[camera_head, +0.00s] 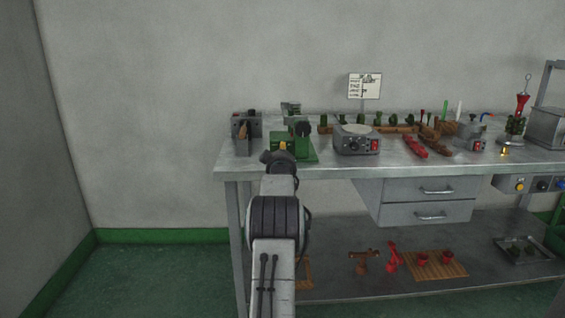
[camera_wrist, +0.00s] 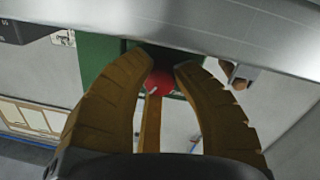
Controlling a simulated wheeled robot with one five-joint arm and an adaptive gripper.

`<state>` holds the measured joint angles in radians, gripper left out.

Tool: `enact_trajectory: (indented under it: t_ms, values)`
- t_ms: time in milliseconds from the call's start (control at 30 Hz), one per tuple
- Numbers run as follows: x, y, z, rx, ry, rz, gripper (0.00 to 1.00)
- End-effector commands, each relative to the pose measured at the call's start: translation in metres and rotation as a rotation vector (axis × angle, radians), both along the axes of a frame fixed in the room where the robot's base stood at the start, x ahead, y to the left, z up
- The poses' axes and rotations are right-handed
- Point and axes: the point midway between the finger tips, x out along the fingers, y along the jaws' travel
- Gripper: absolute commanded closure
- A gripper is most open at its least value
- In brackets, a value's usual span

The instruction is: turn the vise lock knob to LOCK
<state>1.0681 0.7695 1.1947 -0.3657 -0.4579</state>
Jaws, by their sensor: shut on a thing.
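A green machine (camera_head: 290,146) with a black round part stands near the left end of the steel workbench. The end of my arm (camera_head: 281,160) is in front of it and hides part of it. A red part with a pale mark, likely the vise lock knob (camera_wrist: 160,82), shows between the fingertips, against a green body (camera_wrist: 98,57). The fingers hide much of the knob. I cannot read its setting or any LOCK label.
A steel edge (camera_wrist: 210,35) crosses close above the fingertips in the wrist view. A grey device (camera_head: 247,125) stands left of the green machine, and a round-topped unit (camera_head: 356,140) stands right. The workbench (camera_head: 330,170) holds several tools. The floor to the left is clear.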

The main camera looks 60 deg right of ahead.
Motion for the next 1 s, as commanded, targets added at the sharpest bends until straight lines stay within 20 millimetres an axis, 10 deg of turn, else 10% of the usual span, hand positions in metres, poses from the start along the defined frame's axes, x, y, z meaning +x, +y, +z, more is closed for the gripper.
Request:
enact_trajectory:
  t_ms: [400, 433, 533, 1000]
  values:
    - [0.0030, 0.0019, 0.0070, -0.004, -0.017, 0.004, 1.00]
    - [0.0031, 0.0020, 0.0070, -0.004, -0.017, 0.004, 0.71]
    - [0.0029, 0.0018, 0.0062, -0.003, -0.016, 0.004, 0.62]
    - [-0.0022, 0.0062, 0.0031, 0.003, -0.012, 0.001, 0.61]
